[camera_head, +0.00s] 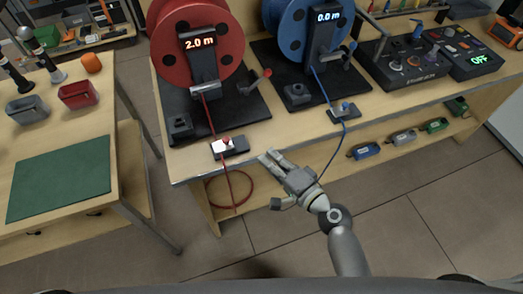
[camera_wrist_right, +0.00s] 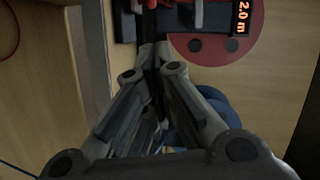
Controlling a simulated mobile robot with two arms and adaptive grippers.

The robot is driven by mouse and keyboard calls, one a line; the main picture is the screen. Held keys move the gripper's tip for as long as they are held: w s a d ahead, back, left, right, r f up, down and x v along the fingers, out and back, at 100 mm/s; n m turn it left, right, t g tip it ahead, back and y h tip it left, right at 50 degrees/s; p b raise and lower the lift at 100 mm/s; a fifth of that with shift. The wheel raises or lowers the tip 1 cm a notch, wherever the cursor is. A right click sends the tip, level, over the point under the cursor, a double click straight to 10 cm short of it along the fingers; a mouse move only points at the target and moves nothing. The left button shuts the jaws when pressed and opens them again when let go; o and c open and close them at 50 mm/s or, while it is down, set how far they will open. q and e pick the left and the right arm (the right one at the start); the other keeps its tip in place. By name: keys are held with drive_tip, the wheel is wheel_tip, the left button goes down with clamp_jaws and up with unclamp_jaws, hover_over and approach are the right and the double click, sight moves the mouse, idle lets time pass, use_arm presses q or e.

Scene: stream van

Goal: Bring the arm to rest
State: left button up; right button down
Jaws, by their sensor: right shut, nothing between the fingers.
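My right arm comes in from the bottom of the head view. Its right gripper (camera_head: 270,158) is near the front edge of the workbench, just right of the small clamp (camera_head: 229,147) on the red cable. In the wrist view the right gripper (camera_wrist_right: 152,58) has its fingers together with nothing seen between them. The red reel (camera_head: 222,62) shows "2.0 m" and also appears in the wrist view (camera_wrist_right: 215,48). The left gripper is not in view.
A blue reel (camera_head: 285,25) showing "0.0 m" stands right of the red one. Its blue cable (camera_head: 335,150) hangs over the bench front. A red cable loop (camera_head: 208,190) hangs below the edge. A side table with a green mat (camera_head: 60,178) stands left. Open floor (camera_head: 400,215) lies right.

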drive_tip(key=s+d+f+n+g+h, duration=0.2)
drive_tip(key=s+d+f, duration=0.15)
drive_tip(key=f, duration=0.65)
drive_tip(key=s+d+f+n+g+h, duration=0.15)
drive_tip(key=s+f, duration=0.35)
drive_tip(key=f, duration=0.6)
drive_tip(key=s+d+f+n+g+h, duration=0.1)
drive_tip(key=s+d+f+g+h, duration=0.3)
drive_tip(key=f, duration=0.6)
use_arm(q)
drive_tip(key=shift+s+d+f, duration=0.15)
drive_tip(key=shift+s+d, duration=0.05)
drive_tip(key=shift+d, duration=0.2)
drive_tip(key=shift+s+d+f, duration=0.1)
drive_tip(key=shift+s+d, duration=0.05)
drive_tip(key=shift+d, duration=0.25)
use_arm(e)
drive_tip(key=s+d+f+n+g, duration=0.1)
drive_tip(key=s+d+f+n, duration=0.1)
drive_tip(key=s+f, duration=0.3)
drive_tip(key=s+d+f+n+g+h, duration=0.1)
drive_tip(key=s+d+f, duration=0.4)
drive_tip(key=s, duration=0.7)
drive_tip(key=s+d+f+n+g+h, duration=0.1)
drive_tip(key=s+d+f+n+g, duration=0.2)
drive_tip(key=s, duration=0.5)
wheel_tip(320, 180, down, 3)
drive_tip(key=shift+s+d+r+n, duration=0.1)
drive_tip(key=shift+s+d+n, duration=0.15)
drive_tip(key=shift+n, duration=0.4)
